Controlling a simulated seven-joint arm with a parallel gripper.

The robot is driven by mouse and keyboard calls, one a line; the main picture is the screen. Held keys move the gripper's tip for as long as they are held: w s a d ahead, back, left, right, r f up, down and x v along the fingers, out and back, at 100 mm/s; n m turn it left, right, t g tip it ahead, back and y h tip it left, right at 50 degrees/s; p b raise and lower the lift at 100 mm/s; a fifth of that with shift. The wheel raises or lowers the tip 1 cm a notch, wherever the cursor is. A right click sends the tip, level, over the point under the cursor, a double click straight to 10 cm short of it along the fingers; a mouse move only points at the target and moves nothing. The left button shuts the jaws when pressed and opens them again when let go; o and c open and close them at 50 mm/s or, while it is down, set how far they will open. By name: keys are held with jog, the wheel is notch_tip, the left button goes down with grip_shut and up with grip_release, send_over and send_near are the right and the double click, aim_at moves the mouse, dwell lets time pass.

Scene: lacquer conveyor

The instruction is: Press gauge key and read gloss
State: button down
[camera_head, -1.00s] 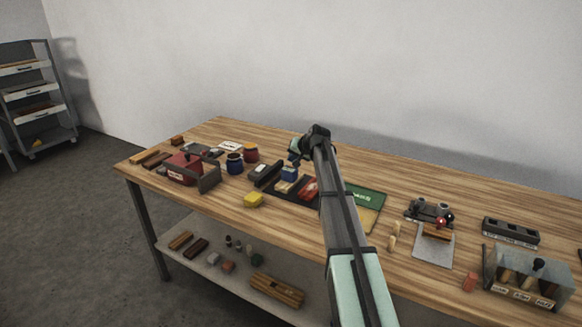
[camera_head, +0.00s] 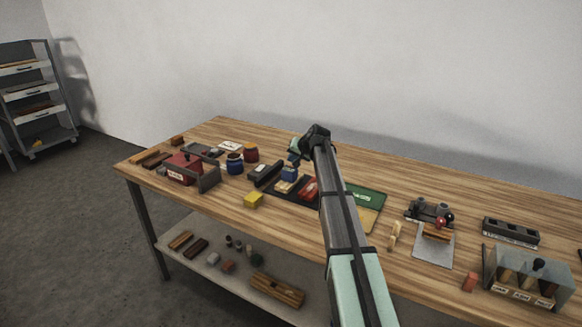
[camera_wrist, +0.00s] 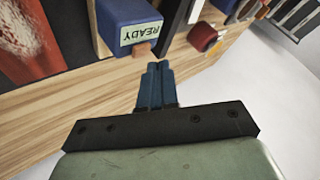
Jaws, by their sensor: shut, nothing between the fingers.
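The gauge (camera_wrist: 128,25) is a dark blue block with a pale green display reading "READY", upside down in the wrist view. A small orange-brown key (camera_wrist: 141,49) juts out at the display's edge. The gauge also shows as a small blue block in the head view (camera_head: 289,174). My gripper (camera_wrist: 157,66) has its two blue fingers together, with nothing between them. The fingertips appear just short of the key in the wrist view; contact cannot be made out. In the head view my gripper (camera_head: 294,161) is just above the gauge.
A dark tray (camera_head: 268,188) surrounds the gauge, with a red panel (camera_head: 309,188) close by. Blue (camera_head: 235,163) and red (camera_head: 251,153) jars stand to the left. A yellow block (camera_head: 253,200) lies in front. Bare wood (camera_head: 215,215) is free at the front left.

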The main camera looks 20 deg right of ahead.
jog(key=shift+f, duration=0.25)
dwell(0.4)
jog(key=shift+f, duration=0.2)
jog(key=shift+f, duration=0.4)
dwell(0.8)
jog(key=shift+r, duration=0.15)
dwell(0.3)
jog(key=shift+r, duration=0.7)
jog(key=shift+r, duration=0.1)
jog(key=shift+r, duration=2.4)
